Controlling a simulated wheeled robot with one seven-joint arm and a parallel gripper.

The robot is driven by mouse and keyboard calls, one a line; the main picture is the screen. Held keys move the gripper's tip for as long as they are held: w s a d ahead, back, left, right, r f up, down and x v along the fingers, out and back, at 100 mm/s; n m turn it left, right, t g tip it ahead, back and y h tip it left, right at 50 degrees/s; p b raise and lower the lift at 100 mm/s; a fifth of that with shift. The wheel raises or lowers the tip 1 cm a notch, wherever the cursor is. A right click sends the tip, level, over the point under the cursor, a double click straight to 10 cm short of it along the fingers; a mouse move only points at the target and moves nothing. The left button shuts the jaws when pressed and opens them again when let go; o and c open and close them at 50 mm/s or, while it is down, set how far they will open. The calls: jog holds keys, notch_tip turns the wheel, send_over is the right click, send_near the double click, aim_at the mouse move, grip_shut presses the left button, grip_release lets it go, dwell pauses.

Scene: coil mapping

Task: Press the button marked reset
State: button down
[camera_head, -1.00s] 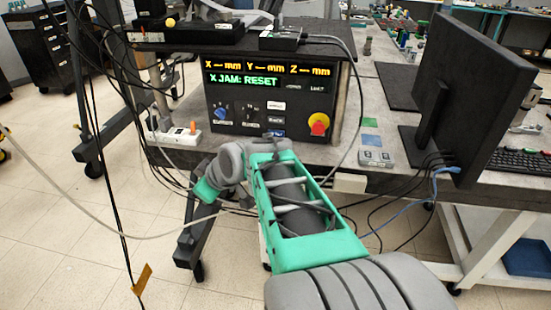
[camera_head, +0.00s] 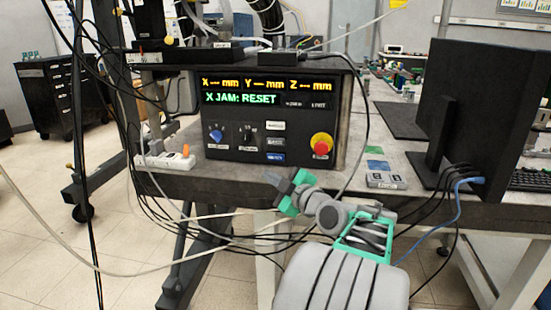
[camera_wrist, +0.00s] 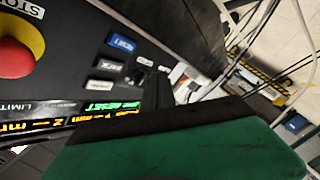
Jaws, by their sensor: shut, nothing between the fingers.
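The control box (camera_head: 215,120) stands on the bench, its display (camera_head: 240,98) reading "X JAM: RESET". The reset button (camera_head: 275,158) is the blue one, lowest in a column of three on the front panel. In the wrist view the blue button (camera_wrist: 122,42) shows its RESET label, upside down and tilted. My gripper (camera_head: 272,178) is shut and empty, just below the blue button in the head view and apart from it in the picture. The gap in depth is hard to tell. In the wrist view a green and black finger (camera_wrist: 180,145) fills the bottom.
A red stop knob on yellow (camera_head: 320,146) sits right of the buttons, and a blue knob (camera_head: 216,134) left. A white power strip (camera_head: 165,161) lies at the left bench edge. A grey two-button box (camera_head: 385,180) and a monitor (camera_head: 480,100) stand right. Cables hang below.

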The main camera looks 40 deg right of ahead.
aim_at(267, 158)
jog(key=w+d, duration=0.2)
jog(key=w+d+p, duration=0.1)
jog(key=d, duration=0.2)
jog(key=shift+w+f, duration=0.15)
jog(key=shift+w, duration=0.25)
jog(key=shift+w+d, duration=0.45)
jog(key=shift+d, duration=0.05)
jog(key=shift+d, duration=0.1)
dwell(1.2)
jog(key=shift+w+d+b, duration=0.1)
jog(key=shift+w+b, duration=0.05)
jog(key=shift+b, duration=0.2)
jog(key=shift+w+d, duration=0.1)
jog(key=shift+d, duration=0.05)
